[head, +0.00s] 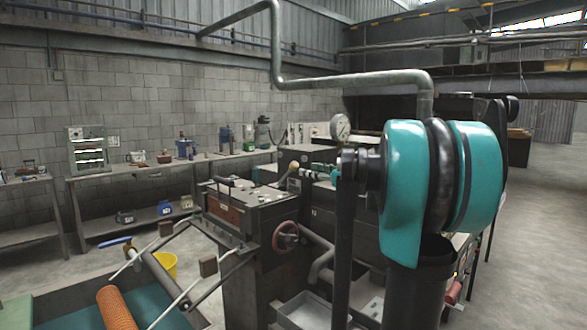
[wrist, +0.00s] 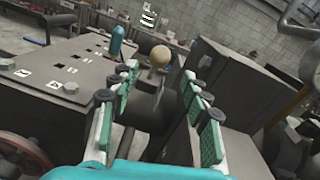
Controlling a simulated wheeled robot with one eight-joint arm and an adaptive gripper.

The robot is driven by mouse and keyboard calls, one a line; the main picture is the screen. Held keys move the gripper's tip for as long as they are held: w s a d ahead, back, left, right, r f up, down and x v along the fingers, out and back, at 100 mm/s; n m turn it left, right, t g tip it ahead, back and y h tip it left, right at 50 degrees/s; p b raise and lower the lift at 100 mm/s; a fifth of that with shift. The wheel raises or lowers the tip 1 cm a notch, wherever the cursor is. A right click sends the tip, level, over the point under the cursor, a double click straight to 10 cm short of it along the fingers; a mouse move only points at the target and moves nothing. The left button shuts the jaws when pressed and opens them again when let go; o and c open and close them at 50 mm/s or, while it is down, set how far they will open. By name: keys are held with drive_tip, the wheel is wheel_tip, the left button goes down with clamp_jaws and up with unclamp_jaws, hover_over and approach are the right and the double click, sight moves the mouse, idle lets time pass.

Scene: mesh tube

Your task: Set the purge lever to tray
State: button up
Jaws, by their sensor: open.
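A lever with a round tan ball knob (wrist: 160,56) stands upright at the machine's edge in the wrist view; I take it for the purge lever. Its knob also shows in the head view (head: 294,168), above the dark machine box. My gripper (wrist: 159,76) is open, its green-padded fingers on either side of the line to the knob. The knob appears between the fingertips, near or just past them; I cannot tell whether they touch. In the head view my gripper (head: 305,171) points left at the knob. Its lever setting cannot be read.
The machine top (wrist: 70,80) has small marked plates and a teal upright part (wrist: 117,40). A red handwheel (head: 286,236) sits on the machine's front. A dark cabinet (wrist: 225,85) stands close on the right. A pressure gauge (head: 340,127) and pipe are nearby.

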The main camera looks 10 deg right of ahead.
sight(293, 167)
drive_tip(key=x, duration=0.8)
drive_tip(key=shift+w+a, duration=0.25)
drive_tip(key=shift+w, duration=0.05)
drive_tip(key=shift+c, duration=0.3)
clamp_jaws()
